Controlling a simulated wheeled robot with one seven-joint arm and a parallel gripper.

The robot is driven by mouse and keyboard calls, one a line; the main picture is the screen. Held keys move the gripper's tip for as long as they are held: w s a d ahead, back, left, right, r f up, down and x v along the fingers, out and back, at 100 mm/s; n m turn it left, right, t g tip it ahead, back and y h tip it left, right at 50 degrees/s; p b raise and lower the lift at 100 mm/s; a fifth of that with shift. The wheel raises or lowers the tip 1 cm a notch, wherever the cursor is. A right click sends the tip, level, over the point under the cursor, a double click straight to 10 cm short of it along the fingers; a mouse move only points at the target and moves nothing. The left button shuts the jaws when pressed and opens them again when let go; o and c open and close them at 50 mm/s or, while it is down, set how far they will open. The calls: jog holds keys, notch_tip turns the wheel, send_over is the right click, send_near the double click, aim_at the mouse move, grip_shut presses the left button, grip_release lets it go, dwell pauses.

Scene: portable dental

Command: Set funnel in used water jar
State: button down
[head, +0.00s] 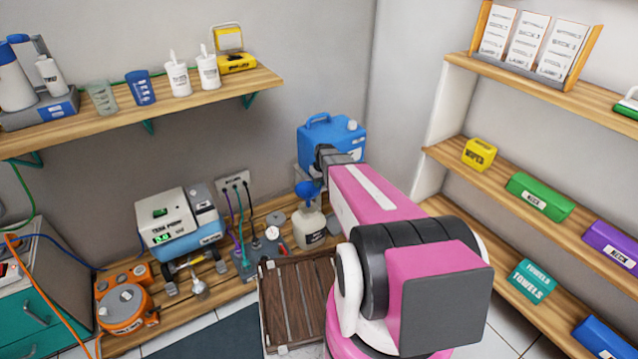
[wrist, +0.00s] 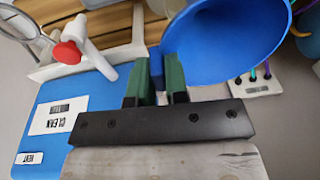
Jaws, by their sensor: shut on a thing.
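The blue funnel (head: 305,190) is at the mouth of the pale jar with a dark label (head: 310,228), on the low wooden bench. I take this jar to be the used water jar; its label is too small to read. Whether the funnel's stem is inside the neck or just above it cannot be told. My gripper (head: 318,180) is mostly hidden by my arm in the head view. In the wrist view, my gripper's green fingers (wrist: 158,72) are shut on the funnel, whose wide cone (wrist: 225,40) opens to the right of them.
A power strip with cables (head: 234,183) is on the wall to the left. A slatted brown board (head: 297,300) lies in front of the jar. Shelves (head: 520,85) stand at the right.

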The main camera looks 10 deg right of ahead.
aim_at(308, 195)
jog(key=shift+f, duration=0.15)
notch_tip(308, 195, down, 7)
dwell(1.4)
jog(key=shift+f, duration=0.55)
dwell(0.7)
jog(key=c, duration=1.1)
grip_release()
jog(key=shift+o, duration=0.2)
